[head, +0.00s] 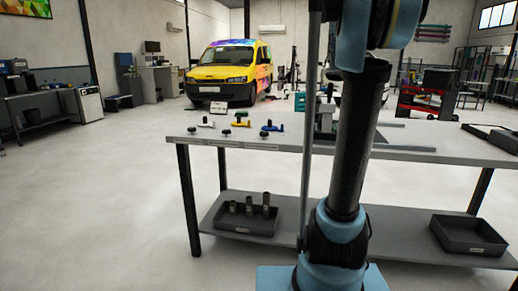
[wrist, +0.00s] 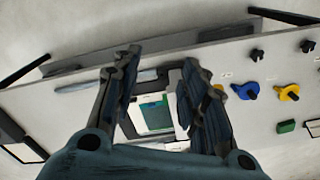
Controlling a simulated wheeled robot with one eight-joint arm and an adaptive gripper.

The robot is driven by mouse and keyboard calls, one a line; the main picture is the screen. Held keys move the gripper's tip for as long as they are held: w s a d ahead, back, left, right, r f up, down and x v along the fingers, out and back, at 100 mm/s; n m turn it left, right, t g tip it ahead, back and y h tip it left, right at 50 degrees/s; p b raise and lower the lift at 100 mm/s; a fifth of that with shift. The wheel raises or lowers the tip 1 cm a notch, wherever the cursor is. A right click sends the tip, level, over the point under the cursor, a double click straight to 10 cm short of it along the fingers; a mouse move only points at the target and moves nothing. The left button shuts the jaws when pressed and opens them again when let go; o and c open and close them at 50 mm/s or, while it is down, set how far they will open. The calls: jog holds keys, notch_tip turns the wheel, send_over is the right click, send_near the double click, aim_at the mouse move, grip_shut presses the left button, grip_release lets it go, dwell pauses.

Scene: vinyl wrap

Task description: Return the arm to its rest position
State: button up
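My gripper (wrist: 160,63) shows in the wrist view with its two dark fingers spread apart and nothing held between them. It is above the workbench, pointing down at it. Below the gap lies a light frame with a teal panel (wrist: 154,114), partly hidden by the fingers and palm. In the head view my arm rises in front of the workbench (head: 420,152) and runs out of the top of the picture; the gripper cannot be made out there.
The lower shelf holds a tray of cylinders (head: 247,222) and an empty tray (head: 468,236). A yellow van (head: 230,72) stands behind. The left floor is clear.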

jog(key=s+a+f+n, duration=0.2)
jog(key=s+f, duration=0.5)
jog(key=f, duration=0.8)
jog(key=s+a+f+n+t, duration=0.1)
jog(key=s+a+f+n, duration=0.2)
jog(key=s+f, duration=0.5)
jog(key=s+a+f+n+t, duration=0.1)
jog(key=s+a+f, duration=0.4)
jog(key=f, duration=1.8)
jog(key=s+n, duration=0.1)
jog(key=s, duration=0.2)
jog(key=shift+n, duration=0.3)
jog(key=shift+f, duration=0.1)
jog(key=shift+w+f, duration=0.15)
jog(key=shift+w, duration=0.2)
